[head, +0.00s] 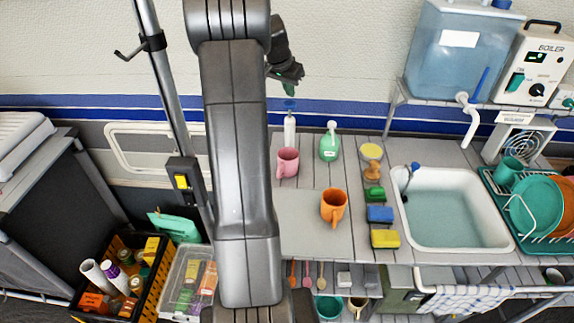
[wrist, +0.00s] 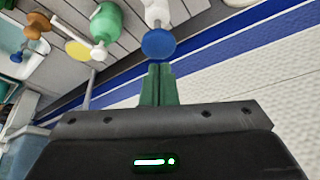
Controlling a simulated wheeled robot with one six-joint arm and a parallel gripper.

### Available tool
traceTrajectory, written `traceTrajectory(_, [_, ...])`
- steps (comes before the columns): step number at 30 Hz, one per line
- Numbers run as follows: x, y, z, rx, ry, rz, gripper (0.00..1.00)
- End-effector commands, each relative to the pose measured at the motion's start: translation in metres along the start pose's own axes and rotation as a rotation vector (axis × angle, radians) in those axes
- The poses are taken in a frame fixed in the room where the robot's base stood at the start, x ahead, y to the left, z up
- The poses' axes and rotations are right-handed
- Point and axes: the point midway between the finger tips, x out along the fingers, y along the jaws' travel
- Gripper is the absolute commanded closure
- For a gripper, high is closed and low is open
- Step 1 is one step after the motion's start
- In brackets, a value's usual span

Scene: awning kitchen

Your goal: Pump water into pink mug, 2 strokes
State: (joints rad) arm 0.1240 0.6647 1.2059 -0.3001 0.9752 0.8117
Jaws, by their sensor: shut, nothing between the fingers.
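The pink mug (head: 287,163) stands upright on the slatted counter, directly in front of a white pump (head: 290,131). The pump has a round blue top (head: 289,104), which also shows in the wrist view (wrist: 158,43). My gripper (head: 288,90) is shut and empty, just above the blue top in the head view. In the wrist view its green fingertips (wrist: 159,68) are together just below the blue top in the picture; I cannot tell whether they touch it. The pink mug is not seen in the wrist view, and its inside is hard to make out.
A green soap bottle (head: 329,147) stands close right of the pump. An orange mug (head: 333,206), sponges (head: 380,214) and a sink (head: 450,169) are further right. The wall (head: 340,60) is close behind. My arm hides the counter's left part.

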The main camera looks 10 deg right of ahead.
Motion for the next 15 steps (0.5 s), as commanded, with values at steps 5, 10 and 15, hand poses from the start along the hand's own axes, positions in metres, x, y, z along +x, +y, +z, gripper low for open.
traceTrajectory(5, [-0.02,0.0,-0.009,0.0,0.001,-0.001,1.0])
traceTrajectory(10, [-0.036,0.0,-0.015,0.0,0.001,-0.001,1.0])
traceTrajectory(15, [-0.05,0.0,-0.021,0.0,0.0,0.0,1.0])
